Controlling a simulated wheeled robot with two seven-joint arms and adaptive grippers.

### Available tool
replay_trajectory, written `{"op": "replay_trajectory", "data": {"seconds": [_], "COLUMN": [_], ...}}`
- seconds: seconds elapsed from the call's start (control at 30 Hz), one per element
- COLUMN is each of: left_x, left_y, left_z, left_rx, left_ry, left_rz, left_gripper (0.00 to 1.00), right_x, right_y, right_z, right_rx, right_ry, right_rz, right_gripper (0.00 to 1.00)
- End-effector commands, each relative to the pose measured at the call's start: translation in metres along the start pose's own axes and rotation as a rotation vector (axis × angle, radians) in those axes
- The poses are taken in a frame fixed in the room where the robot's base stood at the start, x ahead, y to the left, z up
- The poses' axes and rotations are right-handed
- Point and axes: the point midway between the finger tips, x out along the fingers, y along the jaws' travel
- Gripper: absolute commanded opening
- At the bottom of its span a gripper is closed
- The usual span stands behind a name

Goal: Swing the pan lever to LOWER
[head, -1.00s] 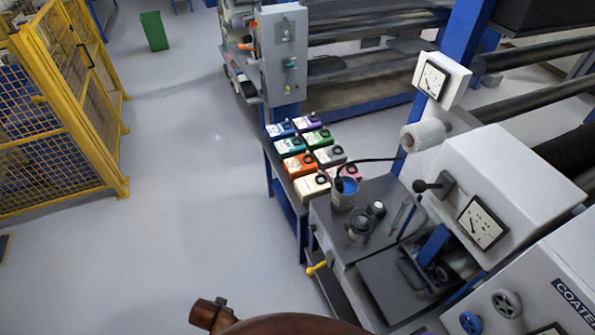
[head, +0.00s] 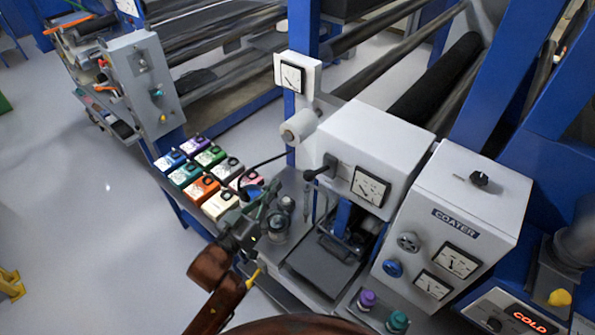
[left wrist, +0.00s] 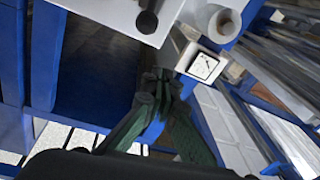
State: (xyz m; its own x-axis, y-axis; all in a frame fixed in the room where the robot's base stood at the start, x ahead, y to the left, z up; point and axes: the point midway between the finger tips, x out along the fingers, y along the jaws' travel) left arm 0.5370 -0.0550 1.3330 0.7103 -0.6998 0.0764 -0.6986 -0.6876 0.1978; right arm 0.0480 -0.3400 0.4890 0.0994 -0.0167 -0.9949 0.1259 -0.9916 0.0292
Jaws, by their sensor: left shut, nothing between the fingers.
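A black-knobbed lever (head: 311,175) sticks out from the left side of the white coating head (head: 372,130). Its dark knob (left wrist: 147,22) shows at the top of the left wrist view. A yellow-handled lever (head: 253,279) sits low at the bench front, partly beside my left arm. No readable label tells which one is the pan lever. My right gripper is not in view.
Several coloured cartons (head: 202,187) stand left of my gripper. A blue ink cup with a black hose and a jar (head: 278,226) are close by on the bench. A white roll (head: 298,126) and dial (head: 292,77) stand behind. The coater box (head: 470,190) is at right.

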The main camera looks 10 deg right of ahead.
Motion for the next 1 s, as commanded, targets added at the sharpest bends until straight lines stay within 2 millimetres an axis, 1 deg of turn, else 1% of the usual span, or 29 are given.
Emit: {"op": "replay_trajectory", "data": {"seconds": [0.03, 0.07, 0.17, 0.47, 0.57, 0.67, 0.77, 1.0], "left_x": [0.006, 0.008, 0.011, 0.011, 0.015, 0.025, 0.042, 0.092], "left_y": [0.012, 0.018, 0.027, 0.027, 0.027, 0.028, 0.030, 0.035], "left_z": [-0.007, -0.011, -0.015, -0.016, -0.017, -0.019, -0.020, -0.023], "left_rx": [0.004, 0.004, 0.002, 0.001, 0.002, 0.003, 0.002, 0.002], "left_ry": [0.018, 0.026, 0.040, 0.042, 0.043, 0.043, 0.042, 0.042], "left_rz": [0.035, 0.050, 0.076, 0.077, 0.077, 0.077, 0.077, 0.077], "left_gripper": [0.00, 0.00, 0.00, 0.00, 0.00, 0.00, 0.00, 0.00], "right_x": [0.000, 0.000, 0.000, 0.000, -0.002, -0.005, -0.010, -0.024], "right_y": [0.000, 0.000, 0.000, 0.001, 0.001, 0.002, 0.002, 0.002], "right_z": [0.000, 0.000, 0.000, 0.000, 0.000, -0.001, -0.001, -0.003], "right_rx": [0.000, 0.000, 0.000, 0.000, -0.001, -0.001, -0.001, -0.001], "right_ry": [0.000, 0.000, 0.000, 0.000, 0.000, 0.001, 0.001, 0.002], "right_rz": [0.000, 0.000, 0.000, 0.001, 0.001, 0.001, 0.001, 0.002], "right_gripper": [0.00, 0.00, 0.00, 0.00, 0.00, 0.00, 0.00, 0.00]}}
